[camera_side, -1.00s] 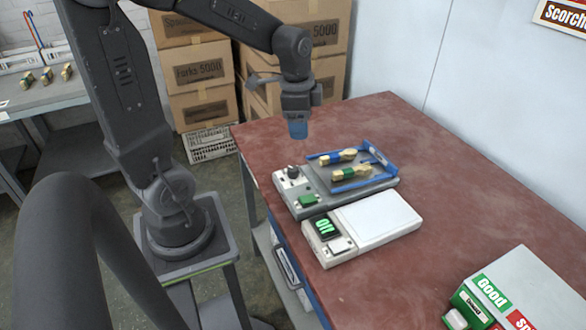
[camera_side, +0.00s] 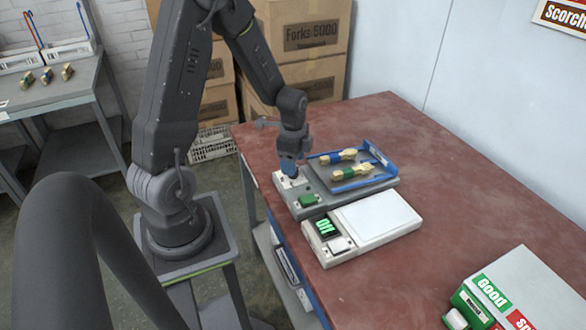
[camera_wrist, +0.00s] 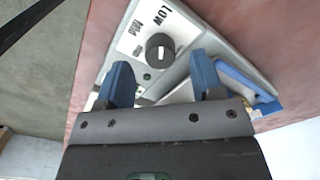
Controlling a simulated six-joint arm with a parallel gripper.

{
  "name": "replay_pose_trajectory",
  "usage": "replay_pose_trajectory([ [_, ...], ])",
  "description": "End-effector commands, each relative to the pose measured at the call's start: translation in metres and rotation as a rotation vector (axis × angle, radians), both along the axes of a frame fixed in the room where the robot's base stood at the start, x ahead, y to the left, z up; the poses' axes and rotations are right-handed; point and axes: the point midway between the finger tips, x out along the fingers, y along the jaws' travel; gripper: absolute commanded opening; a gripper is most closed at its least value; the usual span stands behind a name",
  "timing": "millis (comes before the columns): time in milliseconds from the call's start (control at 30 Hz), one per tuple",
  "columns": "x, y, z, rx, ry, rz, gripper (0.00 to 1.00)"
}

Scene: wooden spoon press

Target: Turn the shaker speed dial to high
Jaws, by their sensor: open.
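The shaker (camera_side: 345,200) is a grey machine on the red table, with its speed dial at its left end. In the wrist view the dial (camera_wrist: 160,47) is a round black knob with a pale pointer mark, beside the printed word LOW. Other lettering by it is too small to read surely. My gripper (camera_side: 289,169) is at the dial end of the shaker and hides most of the dial in the side view. In the wrist view my gripper (camera_wrist: 161,68) is open, its blue fingers apart on either side of the dial, with nothing held.
A green button (camera_side: 308,200) is near the dial. A blue-railed tray (camera_side: 371,182) on the shaker holds two banded wooden pieces (camera_side: 350,176). A white scale (camera_side: 378,218) with a lit display stands in front. A sorting box (camera_side: 530,290) is at lower right.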

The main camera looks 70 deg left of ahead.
Motion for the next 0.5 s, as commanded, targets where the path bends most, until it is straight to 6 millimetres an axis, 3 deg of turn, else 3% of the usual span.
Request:
replay_pose_trajectory([
  [200, 0.000, 0.000, -0.026, -0.001, 0.001, 0.000, 0.61],
  [500, 0.000, 0.000, -0.031, 0.001, -0.002, 0.000, 0.61],
])
